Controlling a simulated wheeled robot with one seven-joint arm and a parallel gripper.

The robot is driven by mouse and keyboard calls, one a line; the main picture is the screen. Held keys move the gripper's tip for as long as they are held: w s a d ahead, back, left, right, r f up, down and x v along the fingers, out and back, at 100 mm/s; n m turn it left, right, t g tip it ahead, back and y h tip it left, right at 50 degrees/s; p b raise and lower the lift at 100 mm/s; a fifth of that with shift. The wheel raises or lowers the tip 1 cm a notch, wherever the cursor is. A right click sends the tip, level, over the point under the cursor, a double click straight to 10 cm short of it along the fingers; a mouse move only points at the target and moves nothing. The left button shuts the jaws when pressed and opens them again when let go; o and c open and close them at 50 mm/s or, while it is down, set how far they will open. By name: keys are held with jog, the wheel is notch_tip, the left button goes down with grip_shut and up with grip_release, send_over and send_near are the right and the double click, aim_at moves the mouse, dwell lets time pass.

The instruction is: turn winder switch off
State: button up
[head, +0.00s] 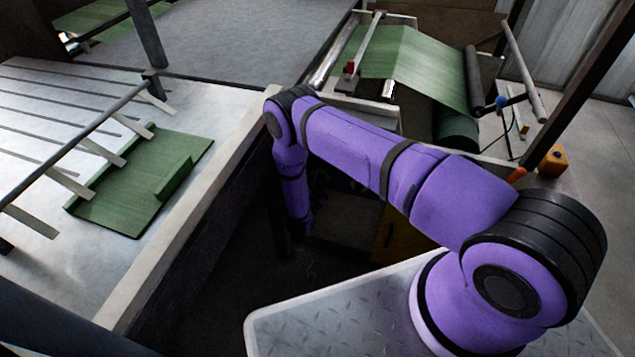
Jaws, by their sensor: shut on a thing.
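The winder stands at the upper right, with a sheet of green woven fabric (410,55) running over it to a dark green roll (457,130). I cannot clearly make out the winder switch. My purple arm crosses in front of the machine and its forearm drops into the dark gap beside the table. My gripper is not visible; the forearm's lower end fades into shadow there. A yellowish panel (388,235) shows partly under the winder, behind my arm.
A pale slatted table (40,285) at the left holds a folded green sack piece (140,190) under a bar with several fingers. A yellow-orange box (553,160) stands right of the winder. A small red block (350,69) sits on the winder's cross rail. Open floor lies at the right.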

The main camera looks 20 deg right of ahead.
jog(key=n, duration=0.7)
dwell(0.6)
jog(key=shift+s, duration=0.1)
jog(key=o, duration=0.6)
jog(key=shift+c, duration=0.2)
jog(key=v, duration=1)
jog(key=shift+s+a, duration=0.25)
jog(key=shift+s, duration=0.05)
jog(key=shift+s+f, duration=0.1)
